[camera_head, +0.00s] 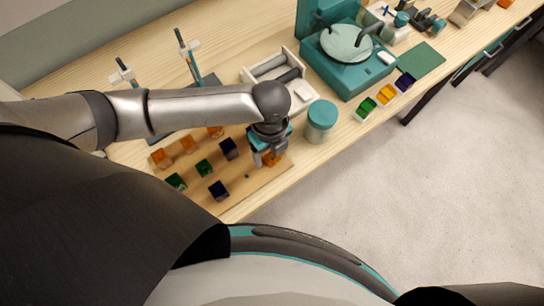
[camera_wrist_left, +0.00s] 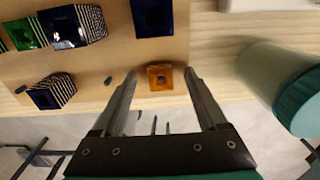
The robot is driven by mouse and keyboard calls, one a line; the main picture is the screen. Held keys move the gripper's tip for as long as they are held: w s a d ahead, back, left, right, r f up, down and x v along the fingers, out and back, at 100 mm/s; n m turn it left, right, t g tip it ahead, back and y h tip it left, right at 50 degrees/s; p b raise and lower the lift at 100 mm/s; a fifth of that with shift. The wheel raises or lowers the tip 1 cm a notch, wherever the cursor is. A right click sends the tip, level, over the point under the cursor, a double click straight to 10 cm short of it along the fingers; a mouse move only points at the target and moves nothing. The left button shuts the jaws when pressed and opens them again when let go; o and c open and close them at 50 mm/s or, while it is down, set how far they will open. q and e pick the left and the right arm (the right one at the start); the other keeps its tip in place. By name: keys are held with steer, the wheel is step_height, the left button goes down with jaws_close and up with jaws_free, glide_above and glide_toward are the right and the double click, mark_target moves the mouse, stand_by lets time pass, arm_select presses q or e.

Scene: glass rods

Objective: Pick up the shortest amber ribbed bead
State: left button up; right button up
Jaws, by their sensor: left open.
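An amber bead (camera_wrist_left: 160,77) with a square top and a dark centre stands on the wooden board, between the fingertips of my left gripper (camera_wrist_left: 161,88) in the left wrist view. The fingers are apart with a gap on each side of it. In the head view my left gripper (camera_head: 267,154) is over this amber bead (camera_head: 271,160), partly hiding it. More amber beads stand at the board's far left: one (camera_head: 159,158), a second (camera_head: 188,144) and a third (camera_head: 215,131). Ribs on the near bead are hard to make out. My right gripper is not in view.
Striped dark blue beads (camera_wrist_left: 52,91) and green beads (camera_head: 176,181) share the board (camera_head: 252,180). A teal-lidded jar (camera_head: 320,121) stands right of my left gripper. A teal machine (camera_head: 350,72) and small colour trays (camera_head: 386,95) are further right.

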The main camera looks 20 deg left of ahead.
arm_select(q)
steer(key=shift+f, duration=0.35)
steer(key=shift+c, duration=0.2)
jaws_close()
